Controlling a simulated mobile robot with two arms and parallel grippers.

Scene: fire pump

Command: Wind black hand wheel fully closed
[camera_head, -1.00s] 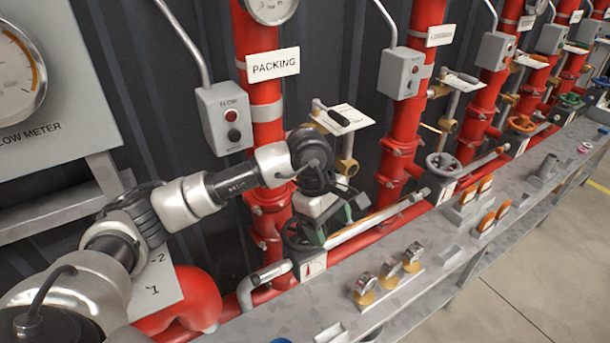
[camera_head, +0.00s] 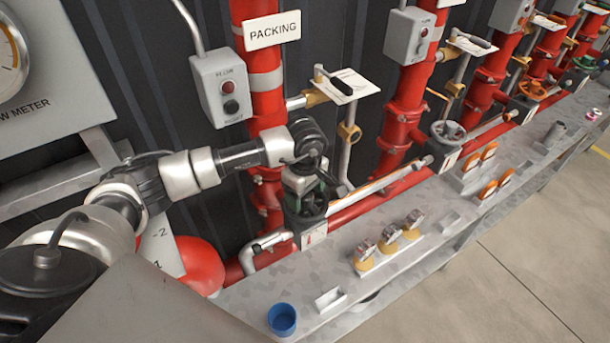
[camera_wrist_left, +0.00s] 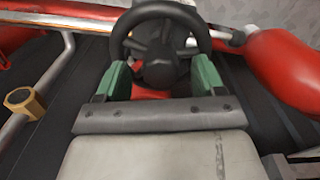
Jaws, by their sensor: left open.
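The black hand wheel (camera_head: 303,219) sits low at the front of the red pipe marked PACKING, above the bench's back edge. In the left wrist view the black hand wheel (camera_wrist_left: 160,17) fills the top middle, with its hub and spokes showing. My left gripper (camera_head: 308,198) is over the wheel and partly hides it in the head view. In the left wrist view its green fingers (camera_wrist_left: 160,76) are apart, one on each side of the hub, near the wheel's lower rim. I cannot tell whether they touch it. My right gripper is not in view.
A metal bench (camera_head: 340,258) runs along the pipes. It carries a blue cup (camera_head: 282,319), small gauges (camera_head: 390,240) and orange-rimmed parts (camera_head: 488,152). A grey hand wheel (camera_head: 447,133) is farther right. A valve with a tag (camera_head: 347,86) stands above and right of my gripper.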

